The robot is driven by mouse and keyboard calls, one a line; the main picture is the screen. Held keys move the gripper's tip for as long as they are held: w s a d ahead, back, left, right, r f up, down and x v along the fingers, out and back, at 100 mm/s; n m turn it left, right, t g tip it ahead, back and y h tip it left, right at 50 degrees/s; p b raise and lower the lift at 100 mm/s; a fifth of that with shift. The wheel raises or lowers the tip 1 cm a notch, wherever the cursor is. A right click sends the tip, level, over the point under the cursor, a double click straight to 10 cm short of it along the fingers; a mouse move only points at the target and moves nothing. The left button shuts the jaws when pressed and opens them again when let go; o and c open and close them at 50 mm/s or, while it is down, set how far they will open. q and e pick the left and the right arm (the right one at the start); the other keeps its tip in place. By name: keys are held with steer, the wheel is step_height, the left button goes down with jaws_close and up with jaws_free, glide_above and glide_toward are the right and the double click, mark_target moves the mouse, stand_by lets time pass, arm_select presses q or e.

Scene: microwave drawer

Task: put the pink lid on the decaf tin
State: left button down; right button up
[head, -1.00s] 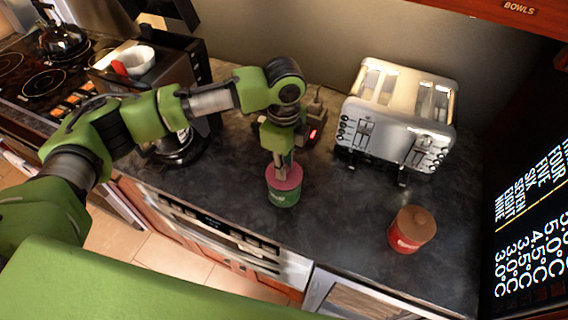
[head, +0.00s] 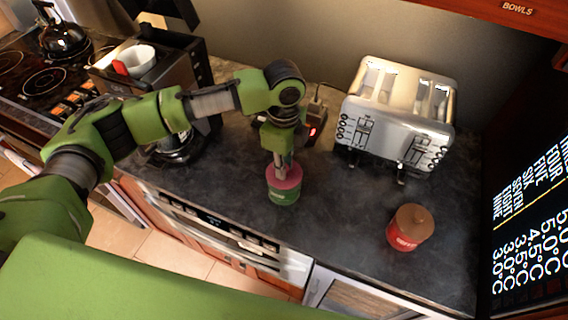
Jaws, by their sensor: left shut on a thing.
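The decaf tin (head: 284,197) is green and stands upright on the dark counter, near its front edge. The pink lid (head: 285,178) sits level at the top of the tin; I cannot tell whether it is fully seated. My left gripper (head: 282,165) points down from above and is shut on the lid's top, likely on a knob that the fingers hide. My right gripper is not in view.
A red tin with a brown lid (head: 410,227) stands to the right on the counter. A silver toaster (head: 398,115) is at the back. A coffee machine (head: 150,80) stands at the left, beside a stove (head: 40,75). The counter (head: 335,215) between the two tins is clear.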

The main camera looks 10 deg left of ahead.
arm_select(q)
steer(key=shift+f+p, duration=0.15)
steer(key=shift+p, duration=0.25)
stand_by(0.3)
steer(key=c, duration=1.4)
jaws_free()
step_height(320, 180, up, 3)
steer(key=p, duration=0.3)
steer(key=shift+f, duration=0.1)
steer(key=shift+r, duration=2.1)
